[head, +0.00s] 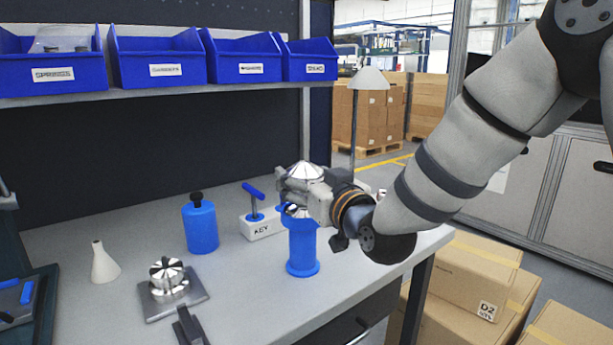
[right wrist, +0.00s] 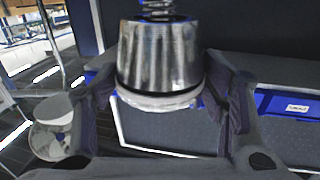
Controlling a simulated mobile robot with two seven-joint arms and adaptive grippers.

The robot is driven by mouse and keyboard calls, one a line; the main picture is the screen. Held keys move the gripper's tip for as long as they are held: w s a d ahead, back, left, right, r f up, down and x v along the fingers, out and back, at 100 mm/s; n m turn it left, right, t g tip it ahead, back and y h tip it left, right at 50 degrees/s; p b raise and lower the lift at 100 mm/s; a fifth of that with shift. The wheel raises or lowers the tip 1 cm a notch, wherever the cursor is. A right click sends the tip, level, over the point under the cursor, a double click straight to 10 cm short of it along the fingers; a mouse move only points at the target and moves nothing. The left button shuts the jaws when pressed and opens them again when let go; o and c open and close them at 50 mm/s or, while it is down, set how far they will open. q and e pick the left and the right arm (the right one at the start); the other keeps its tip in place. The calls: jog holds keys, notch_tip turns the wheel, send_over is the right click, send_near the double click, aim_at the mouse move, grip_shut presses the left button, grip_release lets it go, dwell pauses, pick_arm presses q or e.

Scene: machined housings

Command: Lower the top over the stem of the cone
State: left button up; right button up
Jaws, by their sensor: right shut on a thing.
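My right gripper (head: 300,188) is shut on a silver metal part with a conical upper face, the top (head: 305,171). It holds it above a blue spool-shaped stand (head: 302,245). In the right wrist view the held top (right wrist: 158,55) sits between both fingers, with a dark ring and a pale rim. I cannot tell whether the top touches anything below, and no stem is clearly visible.
A slotted silver part (head: 167,274) sits on a grey plate (head: 190,303). A white cone-shaped bottle (head: 104,264), blue bottle (head: 201,228) and KEY block (head: 262,227) with a blue T-handle stand nearby. Blue bins (head: 157,70) line the shelf above. The bench front is mostly clear.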

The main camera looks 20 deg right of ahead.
jog(key=shift+f, duration=1.3)
dwell(0.6)
jog(key=o, duration=1.4)
jog(key=shift+s, duration=0.1)
jog(key=s+d, duration=0.1)
jog(key=s, duration=1)
jog(key=shift+s+d, duration=0.4)
